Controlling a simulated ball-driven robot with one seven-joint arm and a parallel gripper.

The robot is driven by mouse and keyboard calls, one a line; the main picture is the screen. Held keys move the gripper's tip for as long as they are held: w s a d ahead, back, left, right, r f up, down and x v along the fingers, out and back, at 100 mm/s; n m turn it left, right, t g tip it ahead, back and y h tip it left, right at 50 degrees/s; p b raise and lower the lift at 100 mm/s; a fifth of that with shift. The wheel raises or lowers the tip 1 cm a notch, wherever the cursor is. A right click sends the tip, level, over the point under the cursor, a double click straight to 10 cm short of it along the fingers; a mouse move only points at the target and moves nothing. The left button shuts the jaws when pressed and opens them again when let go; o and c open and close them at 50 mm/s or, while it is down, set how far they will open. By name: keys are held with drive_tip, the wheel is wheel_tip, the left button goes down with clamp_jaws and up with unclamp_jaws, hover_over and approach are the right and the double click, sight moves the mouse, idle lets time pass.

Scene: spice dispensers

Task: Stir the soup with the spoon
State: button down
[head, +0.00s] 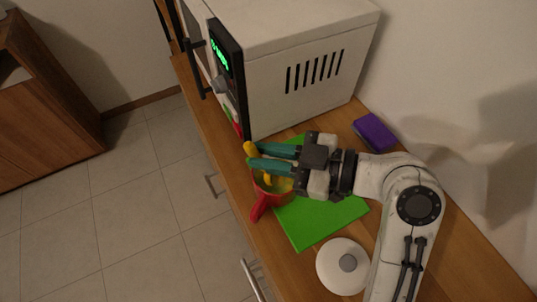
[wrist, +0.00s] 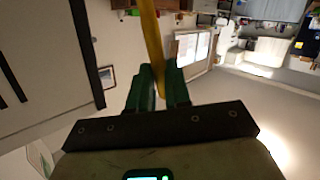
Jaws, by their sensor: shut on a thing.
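A red pot (head: 258,205) with yellow soup (head: 279,184) in it stands by the counter's front edge, at the left side of the green board. My gripper (head: 249,156) is over the pot, its teal fingers pointing left. It is shut on a yellow spoon (head: 267,172), whose top end shows above the fingers and whose lower part goes down into the pot. In the wrist view the yellow spoon (wrist: 151,45) runs up from between the green fingers. The spoon's lower end is hidden in the soup.
A white microwave (head: 300,65) stands close behind the pot. A green board (head: 325,220) lies under my gripper. A white lid (head: 343,266) lies at the front. A purple box (head: 374,132) is near the wall. The floor at left is clear.

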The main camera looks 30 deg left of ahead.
drive_tip(key=shift+d+p, duration=0.1)
drive_tip(key=shift+p, duration=1)
drive_tip(key=r+p, duration=0.1)
drive_tip(key=r, duration=0.1)
drive_tip(key=r+p, duration=0.2)
drive_tip(key=r, duration=0.1)
drive_tip(key=shift+s+d, duration=0.15)
drive_tip(key=shift+s, duration=0.05)
drive_tip(key=shift+r+p, duration=1.6)
drive_tip(key=shift+r, duration=0.85)
